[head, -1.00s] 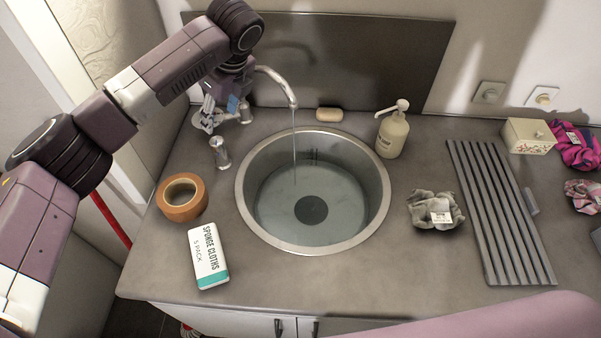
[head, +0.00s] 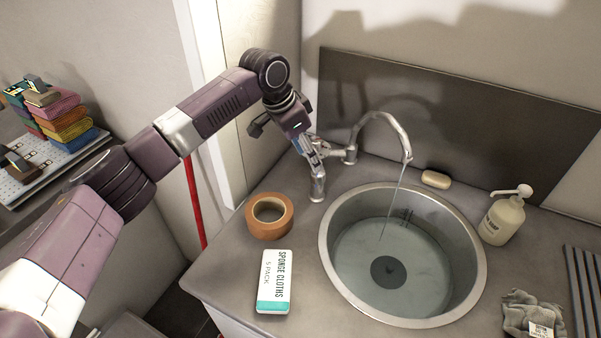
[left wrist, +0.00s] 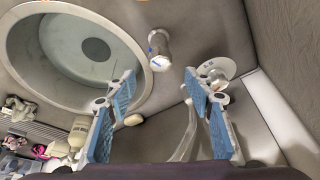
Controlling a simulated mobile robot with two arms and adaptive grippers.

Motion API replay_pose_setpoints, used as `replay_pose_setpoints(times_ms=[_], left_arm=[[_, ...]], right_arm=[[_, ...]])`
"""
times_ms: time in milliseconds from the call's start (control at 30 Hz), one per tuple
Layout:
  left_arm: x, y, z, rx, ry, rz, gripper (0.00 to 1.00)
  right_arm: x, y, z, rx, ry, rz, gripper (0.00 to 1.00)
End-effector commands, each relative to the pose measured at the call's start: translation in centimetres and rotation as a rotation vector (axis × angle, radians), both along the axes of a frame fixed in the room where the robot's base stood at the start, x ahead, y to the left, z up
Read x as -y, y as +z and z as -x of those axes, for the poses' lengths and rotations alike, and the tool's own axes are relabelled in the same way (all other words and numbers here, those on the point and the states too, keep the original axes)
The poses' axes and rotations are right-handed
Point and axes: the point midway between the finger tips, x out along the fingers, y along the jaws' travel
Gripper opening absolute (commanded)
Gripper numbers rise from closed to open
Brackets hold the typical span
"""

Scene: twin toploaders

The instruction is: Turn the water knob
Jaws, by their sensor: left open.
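The chrome faucet (head: 385,120) arches over the round sink, and a thin stream of water runs from its spout. A short upright metal knob (head: 317,187) stands on the counter left of the sink; it also shows in the left wrist view (left wrist: 160,50) with a small blue mark. My left gripper (head: 314,160) is open and points down just above this knob. In the left wrist view its two blue-padded fingers (left wrist: 160,76) are spread, with the knob beyond and between the tips, seemingly not touched. The faucet's round base (left wrist: 217,70) is beside the right finger. My right gripper is out of view.
A roll of brown tape (head: 269,216) and a sponge cloths pack (head: 273,282) lie left of the sink (head: 328,262). A soap bar (head: 436,179), a soap dispenser (head: 502,219) and a grey cloth (head: 533,316) lie around its other side. A dark backsplash panel (head: 450,125) stands behind.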

Motion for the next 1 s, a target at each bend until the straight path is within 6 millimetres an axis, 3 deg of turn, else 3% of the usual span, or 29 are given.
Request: replay_pose_setpoints(times_ms=[167,600,1000], left_arm=[[0.5,-0.6,-0.3,-0.015,0.042,0.027,0.48],[2.4,-6.3,-1.6,-0.014,0.038,0.025,0.48],[2.6,-7.2,-1.8,-0.011,0.037,0.025,0.48]], right_arm=[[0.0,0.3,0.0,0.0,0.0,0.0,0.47],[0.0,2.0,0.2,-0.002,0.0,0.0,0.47],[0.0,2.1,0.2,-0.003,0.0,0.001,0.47]])
